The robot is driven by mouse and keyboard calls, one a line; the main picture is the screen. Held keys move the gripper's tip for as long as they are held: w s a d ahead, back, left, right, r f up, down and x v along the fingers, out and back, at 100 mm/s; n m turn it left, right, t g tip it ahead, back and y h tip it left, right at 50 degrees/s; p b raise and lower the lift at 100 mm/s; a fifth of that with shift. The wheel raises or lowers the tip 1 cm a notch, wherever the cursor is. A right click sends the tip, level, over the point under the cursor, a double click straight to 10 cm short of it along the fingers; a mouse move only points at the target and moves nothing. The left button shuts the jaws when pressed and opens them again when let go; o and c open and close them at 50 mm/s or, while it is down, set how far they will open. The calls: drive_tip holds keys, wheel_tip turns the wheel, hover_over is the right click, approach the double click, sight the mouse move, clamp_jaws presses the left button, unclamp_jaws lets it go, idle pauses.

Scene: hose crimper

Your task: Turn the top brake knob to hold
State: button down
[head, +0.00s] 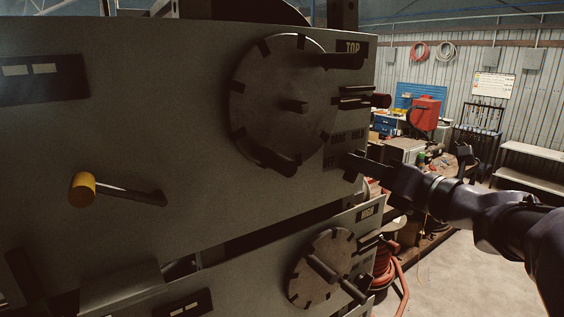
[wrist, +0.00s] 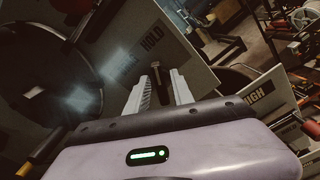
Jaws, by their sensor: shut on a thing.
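The top brake knob (wrist: 157,76) is a small dark bar with a lighter tip, seen between my fingers in the wrist view. My gripper (wrist: 159,90) is shut on it, one pale finger on each side. In the head view my gripper (head: 354,165) is at the lower right edge of the upper panel, below the TOP label (head: 352,47), and covers most of the knob. A HOLD label (wrist: 151,39) is on the panel just above the knob in the wrist view. The exact way the knob points is hard to tell.
A large slotted disc (head: 278,105) with pegs stands out from the upper panel, left of my gripper. A smaller disc (head: 320,268) is on the lower panel by the HIGH label (head: 370,211). A yellow-ended lever (head: 83,190) is at left. Open floor lies at right.

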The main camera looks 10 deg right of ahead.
drive_tip(key=c, duration=1.4)
unclamp_jaws()
drive_tip(key=shift+c, duration=0.2)
drive_tip(key=shift+s, duration=0.1)
